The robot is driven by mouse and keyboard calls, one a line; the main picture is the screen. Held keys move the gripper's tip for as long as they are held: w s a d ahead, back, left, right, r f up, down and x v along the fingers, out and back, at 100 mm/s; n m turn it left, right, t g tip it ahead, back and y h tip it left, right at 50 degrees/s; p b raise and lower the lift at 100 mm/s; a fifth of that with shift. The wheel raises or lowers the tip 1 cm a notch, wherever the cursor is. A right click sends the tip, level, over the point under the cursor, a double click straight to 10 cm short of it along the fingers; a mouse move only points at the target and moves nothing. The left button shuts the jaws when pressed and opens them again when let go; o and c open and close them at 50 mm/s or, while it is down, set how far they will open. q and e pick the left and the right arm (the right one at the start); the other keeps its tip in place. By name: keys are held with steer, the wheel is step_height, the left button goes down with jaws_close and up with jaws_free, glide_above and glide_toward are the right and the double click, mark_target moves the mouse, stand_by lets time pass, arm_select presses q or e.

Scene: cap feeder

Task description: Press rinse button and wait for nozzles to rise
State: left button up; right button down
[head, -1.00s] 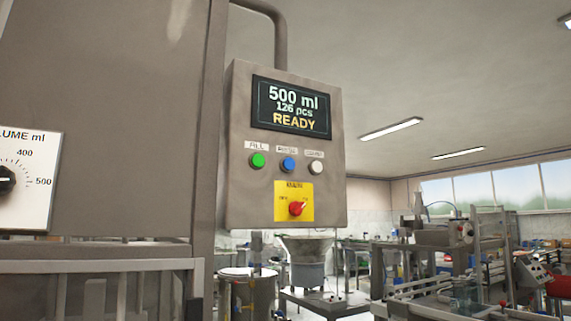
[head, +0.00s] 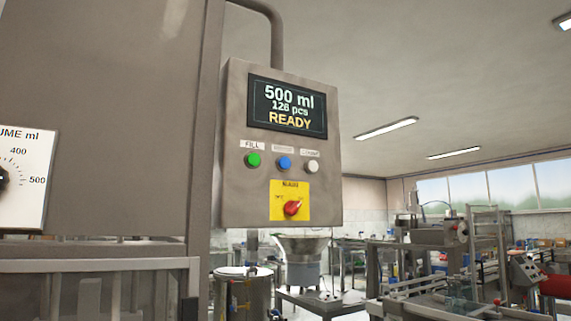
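A grey control box (head: 235,190) hangs from a bent pipe at the middle of the head view. Its display (head: 287,106) reads 500 ml, a piece count that looks like 126 or 128, and READY. Below it are a green button (head: 253,160) labelled FILL, a blue button (head: 285,163) and a white button (head: 313,167). The label over the blue button is too blurred to read surely. No nozzles can be made out. Neither of my grippers is in view.
A large grey machine housing (head: 120,120) fills the left, with a volume dial plate (head: 28,190) at its edge. A metal drum (head: 240,292) and a hopper (head: 302,246) stand below the box. Other machinery (head: 445,235) fills the lower right.

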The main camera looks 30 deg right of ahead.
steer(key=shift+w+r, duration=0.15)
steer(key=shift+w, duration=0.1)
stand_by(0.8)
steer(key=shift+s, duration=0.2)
